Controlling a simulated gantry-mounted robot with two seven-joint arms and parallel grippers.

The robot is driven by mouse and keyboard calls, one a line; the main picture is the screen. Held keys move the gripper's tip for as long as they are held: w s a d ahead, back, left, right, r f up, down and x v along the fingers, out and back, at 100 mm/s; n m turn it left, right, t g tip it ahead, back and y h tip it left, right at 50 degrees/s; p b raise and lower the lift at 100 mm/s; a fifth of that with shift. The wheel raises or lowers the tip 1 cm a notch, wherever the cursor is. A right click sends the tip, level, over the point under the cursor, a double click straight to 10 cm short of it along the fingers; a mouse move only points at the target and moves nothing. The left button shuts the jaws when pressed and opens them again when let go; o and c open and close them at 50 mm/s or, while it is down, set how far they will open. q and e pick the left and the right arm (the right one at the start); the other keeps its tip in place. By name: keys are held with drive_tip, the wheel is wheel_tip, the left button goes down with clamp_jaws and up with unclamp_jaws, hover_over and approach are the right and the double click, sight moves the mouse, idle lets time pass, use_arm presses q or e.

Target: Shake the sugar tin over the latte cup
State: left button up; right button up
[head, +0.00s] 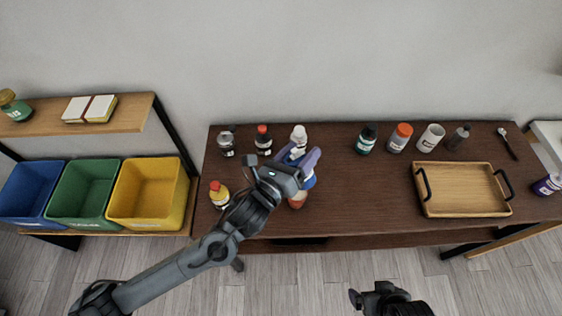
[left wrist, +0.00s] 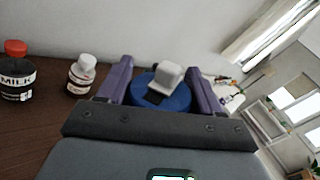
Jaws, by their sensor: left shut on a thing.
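My left gripper (head: 304,160) is shut on a blue tin with a white cap, which I take to be the sugar tin (head: 309,181). In the left wrist view the tin's blue round top (left wrist: 172,98) and pale cap sit between the purple fingers. The tin is tilted in the head view and partly hidden by the gripper. A cup, likely the latte cup (head: 298,201), stands just below the tin in the picture, mostly hidden by my arm. Part of my right arm (head: 385,299) shows at the bottom edge; its fingers cannot be made out.
A red-capped milk bottle (head: 263,140), a white-capped bottle (head: 299,134) and a grey-lidded jar (head: 226,145) stand along the back. A wooden tray (head: 462,206) lies right. The table's middle is clear.

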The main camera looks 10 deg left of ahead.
use_arm(q)
drive_tip(key=shift+w+d+r+n, duration=0.1)
drive_tip(key=shift+d+r+n, duration=0.3)
drive_tip(key=shift+d+r, duration=0.45)
drive_tip(key=shift+f, duration=0.1)
drive_tip(key=shift+f+n, duration=0.6)
drive_tip(key=shift+n, duration=0.1)
wheel_tip(320, 180, down, 8)
drive_tip(key=n, duration=1)
drive_tip(key=shift+d+f, duration=0.1)
drive_tip(key=shift+f, duration=0.15)
drive_tip(key=shift+f+n, duration=0.35)
drive_tip(key=shift+n, duration=0.85)
drive_tip(key=shift+f+n, duration=0.25)
drive_tip(key=shift+n, duration=0.4)
drive_tip(key=shift+f+n, duration=0.2)
drive_tip(key=shift+n, duration=0.45)
use_arm(e)
drive_tip(key=shift+s+d+r, duration=0.2)
drive_tip(key=shift+d+r, duration=0.1)
drive_tip(key=shift+d, duration=0.45)
